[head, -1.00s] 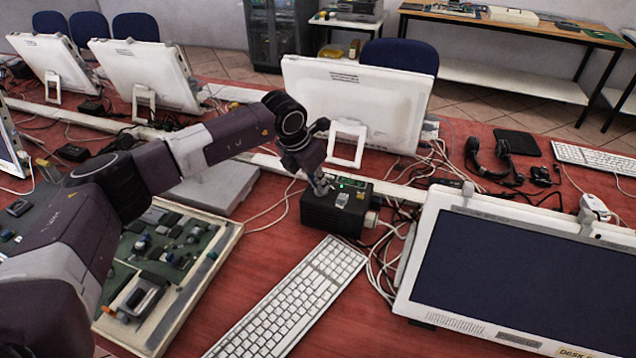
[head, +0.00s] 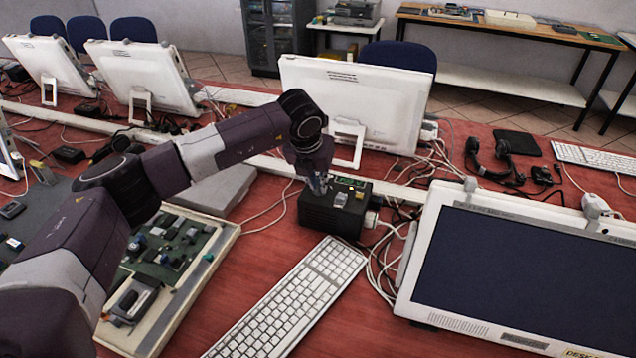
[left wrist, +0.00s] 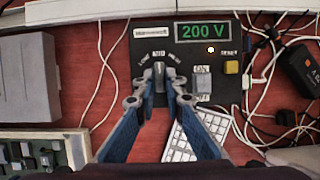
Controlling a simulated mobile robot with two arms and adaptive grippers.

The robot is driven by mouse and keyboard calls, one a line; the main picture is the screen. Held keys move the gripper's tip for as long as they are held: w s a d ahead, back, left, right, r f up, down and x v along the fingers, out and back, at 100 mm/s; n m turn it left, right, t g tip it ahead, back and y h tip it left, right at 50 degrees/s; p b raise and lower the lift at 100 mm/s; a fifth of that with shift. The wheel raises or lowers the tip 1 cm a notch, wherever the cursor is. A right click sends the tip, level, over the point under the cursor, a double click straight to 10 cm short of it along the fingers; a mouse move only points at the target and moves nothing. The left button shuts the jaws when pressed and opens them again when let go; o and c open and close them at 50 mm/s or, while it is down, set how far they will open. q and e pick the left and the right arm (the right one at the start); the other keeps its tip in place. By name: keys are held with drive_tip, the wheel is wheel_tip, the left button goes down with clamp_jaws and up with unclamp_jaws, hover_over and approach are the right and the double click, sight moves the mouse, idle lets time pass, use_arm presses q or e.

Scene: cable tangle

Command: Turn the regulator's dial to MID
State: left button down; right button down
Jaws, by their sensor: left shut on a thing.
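The regulator, a black box (head: 328,216), stands on the red table behind the white keyboard. In the left wrist view its top (left wrist: 205,62) carries a green display (left wrist: 203,31) reading 200 V and a dial (left wrist: 159,74) under the marks LOW, MID and HIGH. The dial's grip bar points nearly straight up, toward MID. My left gripper (left wrist: 159,88) is shut on the dial, one finger on each side. My right gripper is not in view.
A monitor (head: 350,100) stands behind and another (head: 520,260) at the right. Cables crowd the box's right side. A circuit board case (head: 165,262) lies left.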

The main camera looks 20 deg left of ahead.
use_arm(q)
drive_tip(key=shift+r, duration=0.1)
drive_tip(key=c, duration=2)
unclamp_jaws()
drive_tip(key=v, duration=1.2)
